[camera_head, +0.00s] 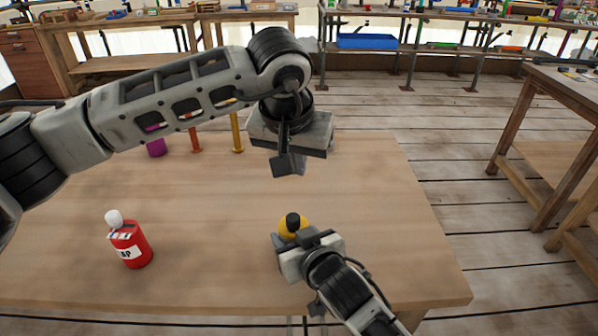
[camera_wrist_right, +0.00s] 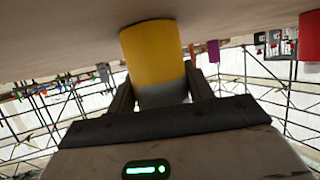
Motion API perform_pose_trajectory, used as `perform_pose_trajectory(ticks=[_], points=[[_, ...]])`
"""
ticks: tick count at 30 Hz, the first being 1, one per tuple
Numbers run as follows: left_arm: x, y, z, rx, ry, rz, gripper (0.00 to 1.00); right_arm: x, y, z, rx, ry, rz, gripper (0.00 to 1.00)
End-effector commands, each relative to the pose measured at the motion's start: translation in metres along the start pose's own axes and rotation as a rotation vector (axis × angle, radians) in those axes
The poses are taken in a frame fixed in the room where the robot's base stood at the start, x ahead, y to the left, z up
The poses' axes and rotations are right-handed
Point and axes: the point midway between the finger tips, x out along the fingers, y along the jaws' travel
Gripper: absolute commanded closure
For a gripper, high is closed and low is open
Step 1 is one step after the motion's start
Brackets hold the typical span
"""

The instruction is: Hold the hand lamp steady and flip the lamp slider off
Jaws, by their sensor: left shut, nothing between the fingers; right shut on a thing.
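The hand lamp (camera_head: 291,230) is yellow with a dark top and stands on the wooden table near its front right. My right gripper (camera_head: 305,246) is shut on the lamp and partly hides it in the head view. In the right wrist view the lamp (camera_wrist_right: 152,50) shows as a yellow cylinder with a grey band, between the two fingers. My left gripper (camera_head: 289,167) is shut and empty. It points down, above and beyond the lamp, apart from it. The lamp slider cannot be made out in either view.
A red bottle (camera_head: 131,245) with a white cap stands on the table (camera_head: 215,285) to the left. A purple object (camera_head: 156,147), an orange post (camera_head: 195,141) and a yellow post (camera_head: 237,132) stand at the back. The table between bottle and lamp is clear.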

Motion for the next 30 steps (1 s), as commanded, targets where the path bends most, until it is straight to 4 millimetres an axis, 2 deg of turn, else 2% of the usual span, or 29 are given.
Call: perform_pose_trajectory(ticks=[9, 10, 12, 13, 23, 26, 30], points=[[-0.005, 0.0, 0.0, 0.0, 0.0, 0.0, 1.0, 0.0, -0.001, 0.001, 0.001, -0.002, -0.001, 0.74], [-0.005, 0.0, 0.0, 0.0, 0.0, 0.0, 1.0, 0.0, -0.001, 0.001, 0.001, -0.002, -0.001, 0.45], [-0.005, 0.0, 0.0, 0.0, 0.0, 0.0, 1.0, 0.0, -0.001, 0.001, 0.001, -0.002, -0.001, 0.26], [-0.005, 0.0, 0.0, 0.0, 0.0, 0.0, 1.0, 0.0, -0.001, 0.001, 0.001, -0.002, -0.001, 0.23], [-0.004, 0.0, 0.0, 0.0, 0.0, 0.0, 1.0, -0.003, -0.001, 0.001, 0.001, -0.001, -0.001, 0.23], [-0.004, 0.0, 0.0, 0.0, 0.0, 0.0, 1.0, -0.014, -0.001, 0.001, 0.001, -0.001, -0.001, 0.23], [-0.004, 0.0, 0.0, 0.0, 0.0, 0.0, 1.0, -0.041, -0.001, 0.002, 0.001, -0.001, -0.002, 0.23]])
